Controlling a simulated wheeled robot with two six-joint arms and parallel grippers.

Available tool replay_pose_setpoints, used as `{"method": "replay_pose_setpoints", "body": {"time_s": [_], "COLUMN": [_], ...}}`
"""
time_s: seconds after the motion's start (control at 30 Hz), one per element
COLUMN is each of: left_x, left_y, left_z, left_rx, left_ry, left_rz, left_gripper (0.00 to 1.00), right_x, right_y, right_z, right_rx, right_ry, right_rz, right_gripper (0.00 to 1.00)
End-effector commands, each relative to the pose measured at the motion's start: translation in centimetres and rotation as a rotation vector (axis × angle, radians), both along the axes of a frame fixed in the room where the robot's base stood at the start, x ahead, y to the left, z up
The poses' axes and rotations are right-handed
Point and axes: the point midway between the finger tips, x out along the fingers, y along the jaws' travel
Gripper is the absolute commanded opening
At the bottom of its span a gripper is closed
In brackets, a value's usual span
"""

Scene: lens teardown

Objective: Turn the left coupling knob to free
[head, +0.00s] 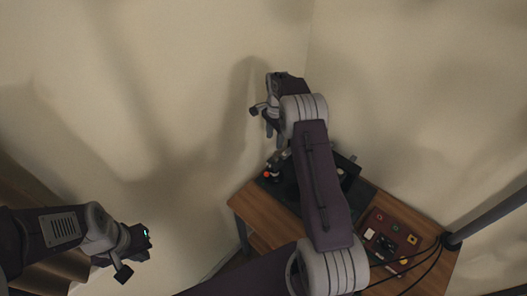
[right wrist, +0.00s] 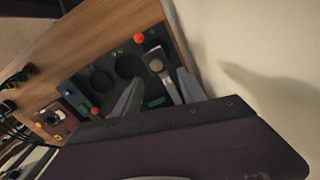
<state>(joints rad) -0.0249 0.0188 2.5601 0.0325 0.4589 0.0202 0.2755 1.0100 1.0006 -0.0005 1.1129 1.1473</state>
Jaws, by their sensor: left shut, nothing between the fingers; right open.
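A dark fixture (right wrist: 118,75) lies on the wooden table and carries two round recesses. One orange-red knob (right wrist: 138,38) stands by its far edge and another (right wrist: 95,111) by its near side. In the head view an orange knob (head: 266,174) shows at the fixture's left end; which one is the left coupling knob, I cannot tell. My right gripper (head: 272,137) is open above the fixture; in the right wrist view its fingers (right wrist: 160,82) are apart and touch no knob. A grey bar with a round end (right wrist: 158,66) shows between them. My left gripper (head: 142,252) is shut and empty, left of the table.
A brown tray (head: 376,219) with small coloured parts lies right of the fixture on the table (head: 249,206). Dark cables and a grey pole (head: 488,218) are at the right. Walls stand close behind the table. My right arm hides much of the fixture.

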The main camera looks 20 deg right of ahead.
Motion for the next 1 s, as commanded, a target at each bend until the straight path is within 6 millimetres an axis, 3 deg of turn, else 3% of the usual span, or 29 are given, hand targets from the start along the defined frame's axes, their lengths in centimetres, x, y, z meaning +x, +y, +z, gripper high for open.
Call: {"method": "replay_pose_setpoints", "body": {"time_s": [0.27, 0.7, 1.0], "left_x": [0.0, 0.0, 0.0], "left_y": [0.0, 0.0, 0.0], "left_z": [0.7, 3.3, 3.3], "left_rx": [0.0, 0.0, 0.0], "left_ry": [0.0, 0.0, 0.0], "left_rz": [0.0, 0.0, 0.0], "left_gripper": [0.0, 0.0, 0.0], "right_x": [-0.7, -0.7, -0.6], "right_y": [-0.8, -0.8, -0.8], "right_z": [-1.4, -9.0, -9.8], "right_rx": [0.006, 0.006, 0.005], "right_ry": [0.02, 0.019, 0.017], "right_rz": [-0.019, -0.017, -0.017], "right_gripper": [0.49, 0.49, 0.49]}}
